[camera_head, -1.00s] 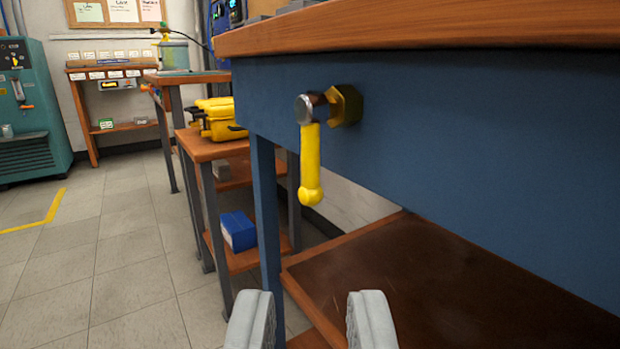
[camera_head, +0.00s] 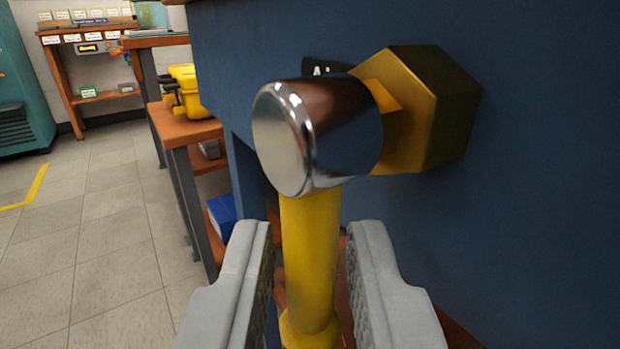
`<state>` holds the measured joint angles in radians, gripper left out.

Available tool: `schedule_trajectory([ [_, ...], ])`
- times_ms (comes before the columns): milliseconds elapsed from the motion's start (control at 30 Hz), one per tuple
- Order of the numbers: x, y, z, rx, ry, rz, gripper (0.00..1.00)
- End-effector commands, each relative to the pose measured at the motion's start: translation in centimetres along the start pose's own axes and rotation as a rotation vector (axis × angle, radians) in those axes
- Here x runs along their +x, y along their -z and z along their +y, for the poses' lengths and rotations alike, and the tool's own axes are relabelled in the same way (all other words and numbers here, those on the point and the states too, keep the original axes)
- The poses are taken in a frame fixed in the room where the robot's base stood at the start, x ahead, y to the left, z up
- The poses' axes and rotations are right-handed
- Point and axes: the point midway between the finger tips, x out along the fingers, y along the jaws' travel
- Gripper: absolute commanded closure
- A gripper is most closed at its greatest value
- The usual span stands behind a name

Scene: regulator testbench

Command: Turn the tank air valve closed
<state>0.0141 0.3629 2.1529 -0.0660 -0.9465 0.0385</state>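The valve's yellow handle (camera_head: 310,255) hangs straight down from a shiny metal hub (camera_head: 318,138). The hub joins a brass hex fitting (camera_head: 425,110) on the blue bench panel. A dark label (camera_head: 325,68) is partly hidden behind the hub; only the start of its lettering shows. My gripper (camera_head: 310,262) is open, with one grey finger on each side of the handle. A gap shows between the handle and each finger. The handle's lower end is close to the bottom edge of the view.
The blue bench panel (camera_head: 540,200) fills the right side. To the left, a wooden stand (camera_head: 190,130) holds a yellow case (camera_head: 188,90), with a blue box (camera_head: 222,215) below. The tiled floor (camera_head: 100,260) at left is clear.

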Motion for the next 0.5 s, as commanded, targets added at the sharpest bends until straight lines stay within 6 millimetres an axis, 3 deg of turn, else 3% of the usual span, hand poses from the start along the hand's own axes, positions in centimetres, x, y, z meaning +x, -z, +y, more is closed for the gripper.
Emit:
schedule_trajectory([
  [200,1.4,-0.1,0.0,0.000,0.000,-0.001,0.79],
  [500,1.5,0.0,0.0,0.000,0.000,-0.001,0.81],
])
